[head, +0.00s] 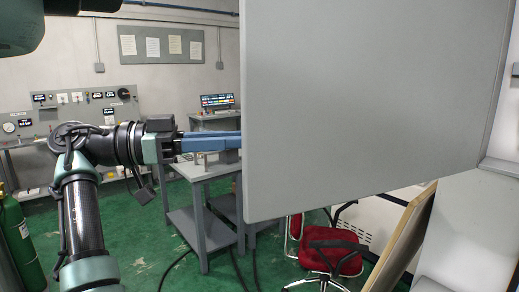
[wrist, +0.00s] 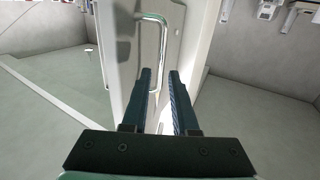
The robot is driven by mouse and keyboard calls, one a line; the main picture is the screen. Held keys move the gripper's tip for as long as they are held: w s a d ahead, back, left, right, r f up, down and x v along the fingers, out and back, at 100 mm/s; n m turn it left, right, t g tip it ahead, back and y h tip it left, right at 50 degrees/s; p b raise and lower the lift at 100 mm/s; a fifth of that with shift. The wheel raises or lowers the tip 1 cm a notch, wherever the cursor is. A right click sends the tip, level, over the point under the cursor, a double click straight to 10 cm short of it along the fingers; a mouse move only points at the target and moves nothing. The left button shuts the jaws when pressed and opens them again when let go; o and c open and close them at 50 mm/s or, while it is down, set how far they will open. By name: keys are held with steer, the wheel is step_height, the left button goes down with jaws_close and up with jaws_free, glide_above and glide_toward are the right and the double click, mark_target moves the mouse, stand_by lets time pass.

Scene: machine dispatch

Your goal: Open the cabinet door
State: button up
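The cabinet door (head: 365,105) is a large grey panel filling the right half of the head view. It stands swung out, joined at its right side to a pale grey body (head: 475,235). In the wrist view the door (wrist: 122,55) shows edge-on with a chrome bar handle (wrist: 163,45). My gripper (wrist: 159,72) has its two dark fingers apart, at the lower end of the handle. Whether they touch it I cannot tell. In the head view my gripper's blue fingers (head: 212,141) reach the door's left edge, with their tips hidden behind it.
A grey table (head: 205,225) stands behind my arm. A red office chair (head: 330,257) and a leaning board (head: 405,235) are below the door. A green gas cylinder (head: 18,235) stands at far left. Green floor (head: 135,250) is clear in the left middle.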

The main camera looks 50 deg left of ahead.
steer(key=b+v, duration=0.1)
steer(key=v, duration=0.6)
steer(key=shift+d, duration=0.1)
stand_by(0.4)
